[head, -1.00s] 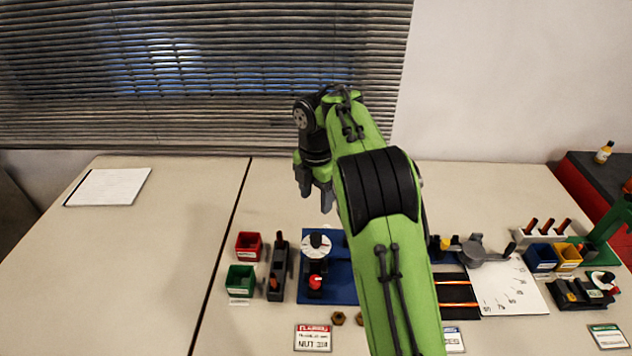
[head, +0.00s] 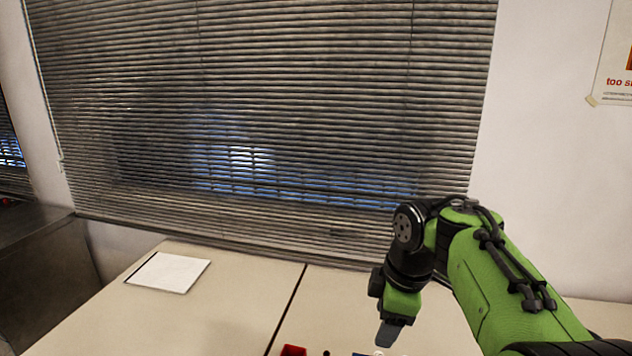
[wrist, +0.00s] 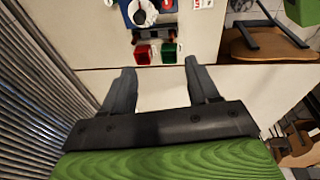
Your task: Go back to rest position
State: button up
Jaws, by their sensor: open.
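My green and black arm reaches in from the lower right of the head view. My gripper (head: 392,332) points down above the table and looks empty. In the wrist view its two fingers (wrist: 156,88) are spread apart with only pale table between them. The gauge rig (wrist: 138,12), with a white dial on a blue plate, shows at the top of the wrist view, ahead of the fingertips. Most of the rig is below the head view.
A red bin (wrist: 143,54) and a green bin (wrist: 170,52) stand near the rig. White paper (head: 168,272) lies on the left table (head: 200,320), which is otherwise clear. Blinds (head: 270,120) hang behind. A wooden chair (wrist: 265,45) shows at the right in the wrist view.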

jog(key=s+d+f+m+t, duration=0.1)
jog(key=s+m, duration=0.6)
jog(key=s, duration=0.4)
jog(key=s+d+f+m+t+h, duration=0.1)
jog(key=s+f+m+t, duration=0.1)
jog(key=s+m, duration=0.6)
jog(key=s, duration=0.3)
jog(key=shift+d+m+t, duration=0.3)
